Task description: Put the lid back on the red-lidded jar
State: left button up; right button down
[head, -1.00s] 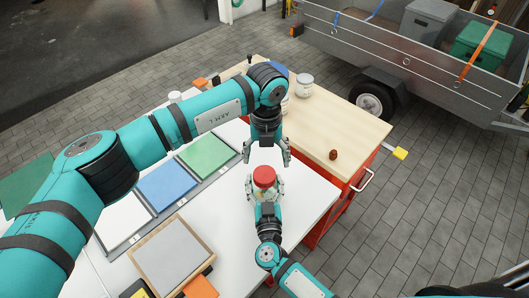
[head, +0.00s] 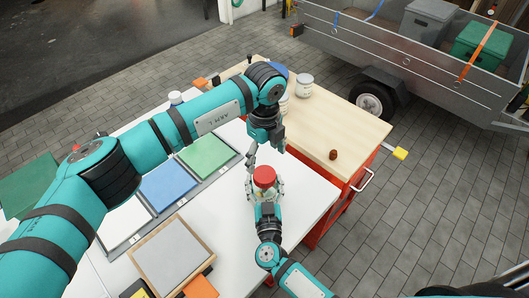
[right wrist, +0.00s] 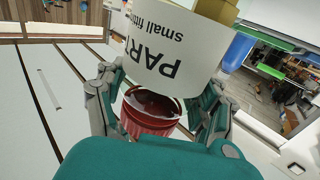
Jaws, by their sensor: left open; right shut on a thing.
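The head view does not show whether the lid is seated tightly.
White, blue (head: 167,186) and green (head: 207,156) squares lie on the left of the white table. A wooden-framed tray (head: 138,256) lies in front. The wooden bench (head: 340,120) behind holds a tin (head: 304,86) and a small brown object (head: 333,154).

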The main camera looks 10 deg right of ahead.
aim_at(265, 173)
pick_arm(q)
notch_tip(265, 173, down, 8)
jog(key=shift+r, duration=0.15)
dwell(0.4)
jog(key=c, duration=1.2)
jog(key=m, duration=0.3)
jog(key=shift+c, duration=0.3)
jog(key=m, duration=1.1)
jog(key=shift+m, duration=0.3)
jog(key=m, duration=0.6)
jog(key=shift+m, duration=0.3)
jog(key=m, duration=0.6)
jog(key=shift+m, duration=0.3)
jog(key=o, duration=1.4)
jog(key=shift+c, duration=0.2)
